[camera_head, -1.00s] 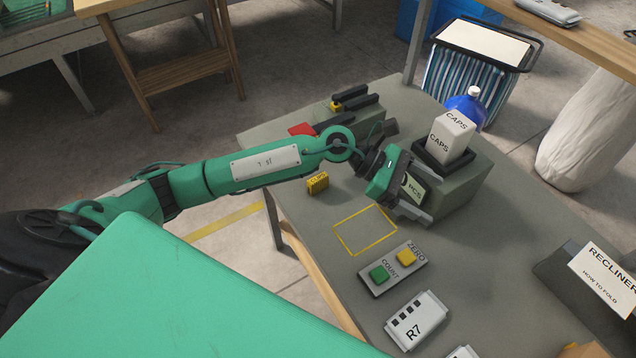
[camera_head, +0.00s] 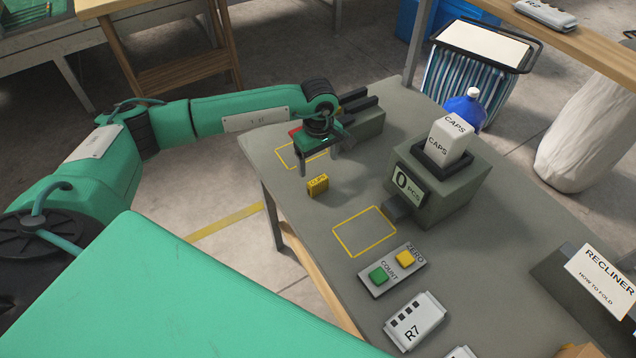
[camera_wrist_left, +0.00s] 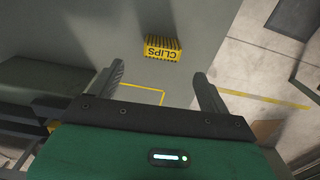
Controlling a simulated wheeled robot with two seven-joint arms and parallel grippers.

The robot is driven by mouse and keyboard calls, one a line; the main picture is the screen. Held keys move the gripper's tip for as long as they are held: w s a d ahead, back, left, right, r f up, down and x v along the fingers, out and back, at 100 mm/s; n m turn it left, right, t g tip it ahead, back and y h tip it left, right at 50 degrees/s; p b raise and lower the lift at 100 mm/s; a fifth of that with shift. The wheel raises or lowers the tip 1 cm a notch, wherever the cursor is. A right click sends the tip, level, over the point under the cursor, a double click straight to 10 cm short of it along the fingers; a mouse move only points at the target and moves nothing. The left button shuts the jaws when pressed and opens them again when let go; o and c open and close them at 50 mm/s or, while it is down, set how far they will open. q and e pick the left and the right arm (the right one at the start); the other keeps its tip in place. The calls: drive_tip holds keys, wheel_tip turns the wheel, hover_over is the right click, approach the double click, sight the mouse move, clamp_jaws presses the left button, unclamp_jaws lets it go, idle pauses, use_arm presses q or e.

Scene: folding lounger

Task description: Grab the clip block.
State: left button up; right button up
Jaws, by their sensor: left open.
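The clip block (camera_head: 318,185) is a small yellow block with dark stripes, standing on the grey table near its left edge. In the left wrist view the clip block (camera_wrist_left: 162,48) reads "CLIPS" and lies beyond the fingertips, between their lines. My left gripper (camera_head: 320,164) is open and empty, pointing down just behind the block and apart from it. Its two fingers also show in the left wrist view (camera_wrist_left: 158,72). My right gripper is not in view.
A caps dispenser (camera_head: 440,195) showing "0 PCS" stands to the right. A panel with green and yellow buttons (camera_head: 392,270) and an R7 box (camera_head: 415,321) lie nearer. Yellow outlines mark the table (camera_head: 480,260). A grey block with black bars (camera_head: 366,125) stands behind the gripper.

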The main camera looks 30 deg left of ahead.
sight(317, 179)
use_arm(q)
wheel_tip(317, 179, down, 4)
drive_tip(key=shift+r, duration=0.2)
drive_tip(key=shift+f+p, duration=0.45)
drive_tip(key=shift+p, duration=0.2)
wheel_tip(317, 179, down, 4)
drive_tip(key=shift+s+a+r+p, duration=0.15)
drive_tip(key=shift+r+p, duration=0.1)
drive_tip(key=shift+p, duration=0.6)
drive_tip(key=shift+f, duration=0.55)
drive_tip(key=c, duration=1.1)
